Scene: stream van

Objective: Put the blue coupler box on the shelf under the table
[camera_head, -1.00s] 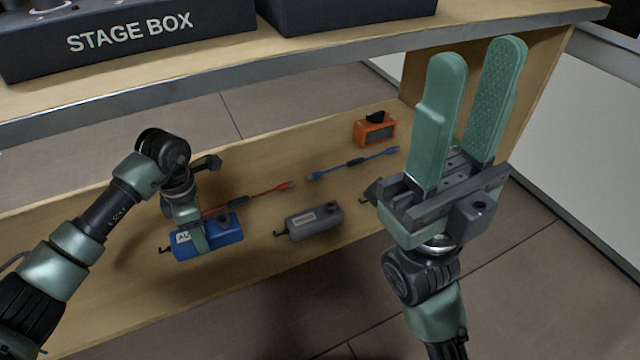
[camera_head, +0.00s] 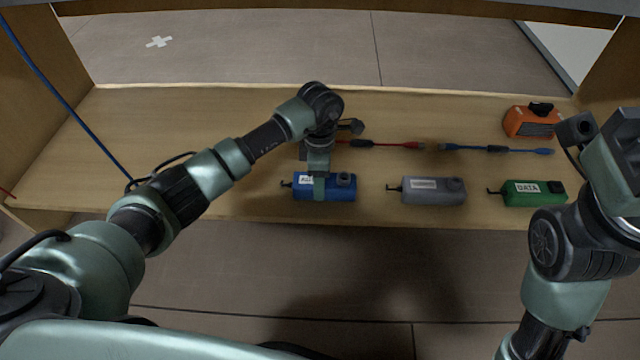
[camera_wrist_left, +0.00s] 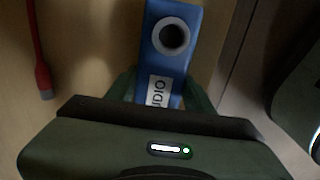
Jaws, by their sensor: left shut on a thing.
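The blue coupler box (camera_head: 338,188), with a white AUDIO label, is at the front of the wooden lower shelf (camera_head: 230,200), left of the grey box. My left gripper (camera_head: 319,188) points down and is shut on it; the fingers straddle its middle. The left wrist view shows the box (camera_wrist_left: 172,40) between the fingers, its lettering partly covered. I cannot tell whether its underside touches the shelf. My right gripper (camera_head: 612,150) is at the right edge of the head view, cut off by the frame, away from the box.
A grey box (camera_head: 433,191) and a green DATA box (camera_head: 534,193) stand right of the blue one. Behind lie a red cable (camera_head: 385,144), a blue cable (camera_head: 495,149) and an orange device (camera_head: 530,121). The shelf's left part is mostly bare; upright panels close both ends.

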